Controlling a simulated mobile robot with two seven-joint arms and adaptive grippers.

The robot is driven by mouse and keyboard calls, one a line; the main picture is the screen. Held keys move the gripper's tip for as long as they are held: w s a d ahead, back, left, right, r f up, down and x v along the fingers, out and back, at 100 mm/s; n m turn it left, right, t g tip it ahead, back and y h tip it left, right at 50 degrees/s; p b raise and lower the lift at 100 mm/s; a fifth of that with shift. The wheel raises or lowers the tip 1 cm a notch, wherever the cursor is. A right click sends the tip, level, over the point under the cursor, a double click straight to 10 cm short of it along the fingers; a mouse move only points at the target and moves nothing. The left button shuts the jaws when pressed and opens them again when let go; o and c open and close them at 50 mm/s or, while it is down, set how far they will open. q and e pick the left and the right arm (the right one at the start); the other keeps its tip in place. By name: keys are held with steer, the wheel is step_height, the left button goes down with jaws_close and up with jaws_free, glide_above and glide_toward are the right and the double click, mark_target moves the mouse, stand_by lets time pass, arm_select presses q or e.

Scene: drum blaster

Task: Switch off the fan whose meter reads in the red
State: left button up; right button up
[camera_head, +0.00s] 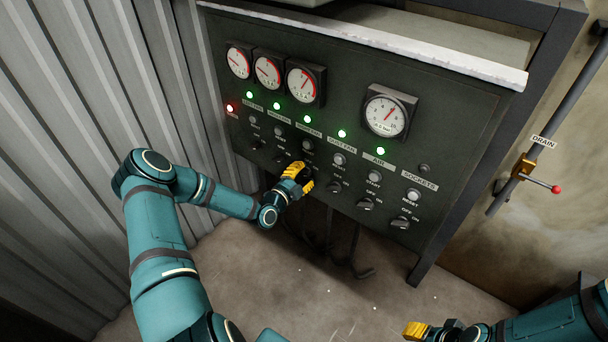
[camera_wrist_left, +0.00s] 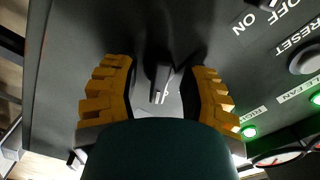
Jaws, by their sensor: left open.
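A dark control panel (camera_head: 240,60) carries three small round meters at its upper left: the left meter (camera_head: 238,62), the middle meter (camera_head: 267,71) and the right meter (camera_head: 304,84). A larger meter (camera_head: 385,115) sits farther right. Which needle lies in red is too small to tell. Rotary switches run along the lower panel, such as this switch (camera_head: 334,187). My left gripper (camera_head: 298,178) is at the switch row, below the right small meter. In the left wrist view its open yellow fingers (camera_wrist_left: 163,92) stand either side of a dark switch knob (camera_wrist_left: 159,78). My right gripper (camera_head: 428,330) is low, away from the panel.
Several green lamps (camera_head: 342,133) and one red lamp (camera_head: 230,108) are lit. Reset buttons (camera_head: 373,178) sit above the switches. A corrugated wall (camera_head: 85,75) is at the left. A drain pipe with a red-tipped valve lever (camera_head: 540,183) is at the right.

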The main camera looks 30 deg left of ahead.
arm_select(q)
steer(key=shift+w, duration=0.2)
jaws_close()
stand_by(0.4)
steer(key=n+b, duration=0.3)
steer(key=n, duration=0.1)
steer(key=shift+n, duration=0.3)
steer(key=n+b, duration=0.3)
steer(key=n, duration=0.1)
steer(key=shift+r+n+b, duration=0.1)
steer(key=shift+n+b, duration=0.55)
steer(key=shift+n, duration=1.05)
